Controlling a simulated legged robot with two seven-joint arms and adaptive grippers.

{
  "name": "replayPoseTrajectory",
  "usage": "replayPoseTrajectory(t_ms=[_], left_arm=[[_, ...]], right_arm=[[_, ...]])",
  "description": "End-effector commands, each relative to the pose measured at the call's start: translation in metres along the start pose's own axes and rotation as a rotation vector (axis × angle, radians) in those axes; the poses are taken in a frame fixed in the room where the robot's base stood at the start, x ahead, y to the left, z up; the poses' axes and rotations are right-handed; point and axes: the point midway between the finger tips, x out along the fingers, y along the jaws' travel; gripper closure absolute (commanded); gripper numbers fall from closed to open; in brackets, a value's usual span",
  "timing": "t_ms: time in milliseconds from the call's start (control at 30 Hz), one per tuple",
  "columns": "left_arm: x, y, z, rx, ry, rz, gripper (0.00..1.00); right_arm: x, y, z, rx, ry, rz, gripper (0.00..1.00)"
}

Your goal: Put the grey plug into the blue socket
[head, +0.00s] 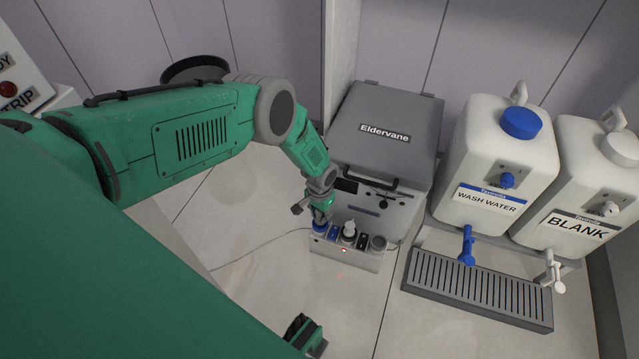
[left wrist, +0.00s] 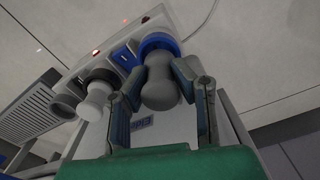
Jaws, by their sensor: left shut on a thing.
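The grey plug (left wrist: 160,88) has a rounded, knob-like body. My left gripper (left wrist: 163,84) is shut on it, with one finger on each side. The blue socket (left wrist: 158,43) shows as a blue ring at the far end of the plug, which overlaps it. I cannot tell how deep the plug sits. In the head view, my left gripper (head: 320,210) is right over the blue socket (head: 319,229), at the left end of a grey socket box (head: 345,256), and covers most of the plug. A dark green part of mine (head: 304,334) at the bottom edge may be my right gripper.
A pale plug (head: 348,230) stands in the box's middle, left of an open grey socket (head: 378,243). A grey Eldervane case (head: 392,108) stands behind. Wash water (head: 487,200) and blank (head: 572,235) containers stand right, above a slotted tray (head: 480,293). A thin cable lies left.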

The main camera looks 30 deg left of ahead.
Motion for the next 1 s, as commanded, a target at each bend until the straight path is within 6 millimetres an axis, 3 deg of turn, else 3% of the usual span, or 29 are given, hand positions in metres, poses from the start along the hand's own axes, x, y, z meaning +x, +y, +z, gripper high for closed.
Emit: replayPoseTrajectory(t_ms=[33, 100, 533, 567, 600, 1000], left_arm=[[0.014, 0.000, 0.001, -0.001, -0.002, 0.000, 1.00], [0.021, 0.000, 0.001, -0.001, -0.002, 0.000, 1.00], [0.025, 0.001, 0.000, 0.000, 0.000, 0.000, 1.00], [0.024, 0.001, 0.000, 0.000, 0.000, 0.001, 0.69], [0.024, 0.001, 0.000, 0.000, 0.000, 0.001, 0.58], [0.020, 0.000, 0.001, -0.001, -0.002, 0.001, 0.58]], right_arm=[[0.009, 0.000, 0.001, 0.000, 0.000, 0.000, 0.60], [0.013, 0.000, 0.001, 0.000, -0.001, 0.000, 0.60], [0.011, 0.000, 0.001, 0.000, 0.000, 0.000, 0.60], [0.011, 0.000, 0.001, 0.000, 0.000, 0.000, 0.60], [0.011, 0.000, 0.001, 0.000, 0.000, 0.000, 0.60], [0.011, 0.000, 0.001, 0.000, 0.000, 0.000, 0.60]])
